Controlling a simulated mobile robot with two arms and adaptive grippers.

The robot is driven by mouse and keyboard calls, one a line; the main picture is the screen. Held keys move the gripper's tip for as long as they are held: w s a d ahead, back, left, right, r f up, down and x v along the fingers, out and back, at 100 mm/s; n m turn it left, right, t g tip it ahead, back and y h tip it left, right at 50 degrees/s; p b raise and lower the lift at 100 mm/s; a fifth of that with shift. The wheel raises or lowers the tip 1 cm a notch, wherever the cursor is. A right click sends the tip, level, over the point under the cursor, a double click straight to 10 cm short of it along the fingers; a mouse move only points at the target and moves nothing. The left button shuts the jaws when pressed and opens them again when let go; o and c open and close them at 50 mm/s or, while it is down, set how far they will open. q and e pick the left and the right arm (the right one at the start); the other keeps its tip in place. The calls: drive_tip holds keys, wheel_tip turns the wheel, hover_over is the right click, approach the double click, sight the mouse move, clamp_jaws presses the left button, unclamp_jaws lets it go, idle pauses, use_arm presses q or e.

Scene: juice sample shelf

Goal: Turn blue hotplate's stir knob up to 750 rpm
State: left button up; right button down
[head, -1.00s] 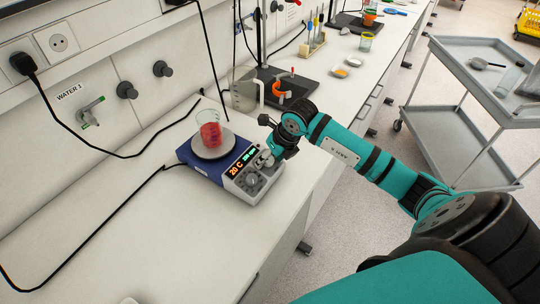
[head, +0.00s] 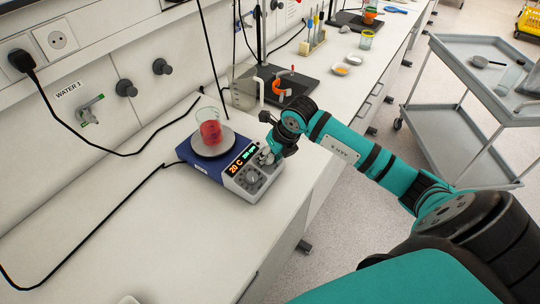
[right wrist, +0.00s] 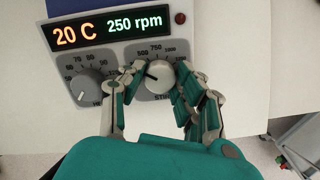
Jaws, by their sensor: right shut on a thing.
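The blue hotplate (head: 198,168) stands on the bench, with a beaker of red liquid (head: 210,131) on its round plate. Its display (right wrist: 110,27) reads 20 C and 250 rpm. The stir knob (right wrist: 161,75) is on the right of the grey front panel, its pointer line toward the upper left, short of the 750 mark. In the head view the right gripper (head: 270,148) partly hides the knob. My left gripper is in neither view.
The heat knob (right wrist: 85,88) sits left of the stir knob, close to the left finger. A clear jug (head: 243,88) and a dark stand base (head: 283,88) are behind the hotplate. A grey cart (head: 470,110) stands at right.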

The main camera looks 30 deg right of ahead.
drive_tip(key=m+b, duration=0.2)
drive_tip(key=m, duration=0.3)
drive_tip(key=shift+m+h, duration=0.3)
drive_tip(key=shift+m, duration=0.1)
drive_tip(key=m+b, duration=0.1)
drive_tip(key=m, duration=0.4)
drive_tip(key=shift+b, duration=0.35)
drive_tip(key=shift+r, duration=0.1)
drive_tip(key=c, duration=0.9)
unclamp_jaws()
drive_tip(key=shift+c, duration=0.2)
drive_tip(key=v, duration=1.2)
drive_tip(key=shift+w, duration=0.25)
drive_tip(key=shift+a, duration=0.1)
